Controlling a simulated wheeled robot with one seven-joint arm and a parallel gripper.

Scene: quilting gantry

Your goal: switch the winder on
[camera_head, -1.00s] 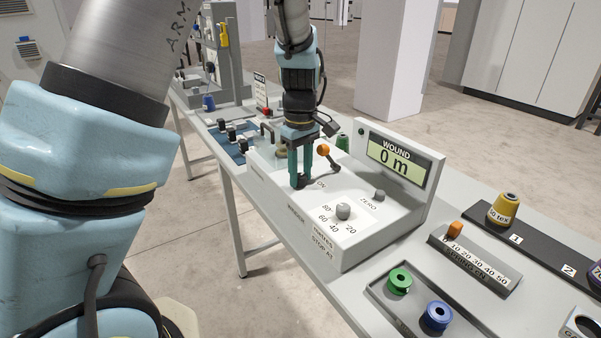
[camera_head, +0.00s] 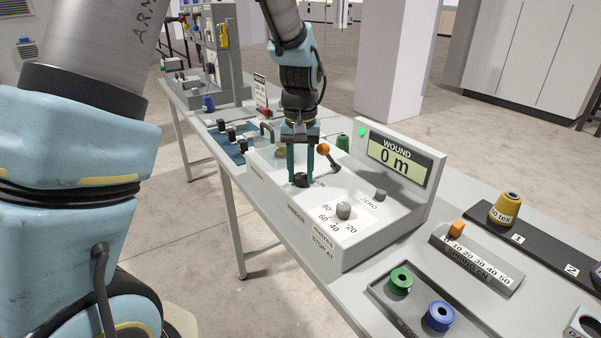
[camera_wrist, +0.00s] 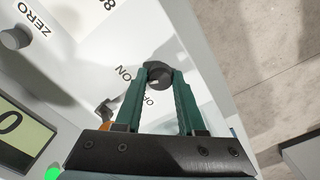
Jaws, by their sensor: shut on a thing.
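The winder (camera_head: 290,221) is a white console with an upright display (camera_head: 398,160) reading "WOUND 0 m". A round green lamp (camera_head: 362,131) beside the display is lit bright; it also shows in the wrist view (camera_wrist: 53,173). My gripper (camera_head: 300,177) points down at the console top, its green fingers shut on a dark round switch knob (camera_head: 301,181). In the wrist view the gripper (camera_wrist: 162,76) has the knob (camera_wrist: 159,78) at its fingertips, beside the "ON" label (camera_wrist: 124,73) and a partly covered "OF..." label.
An orange-tipped lever (camera_head: 323,149) stands close right of my gripper. A grey dial (camera_head: 343,210) and the ZERO button (camera_head: 380,195) sit nearer. A tray with green (camera_head: 400,281) and blue (camera_head: 439,315) spools and a yellow cone (camera_head: 505,208) lie to the right.

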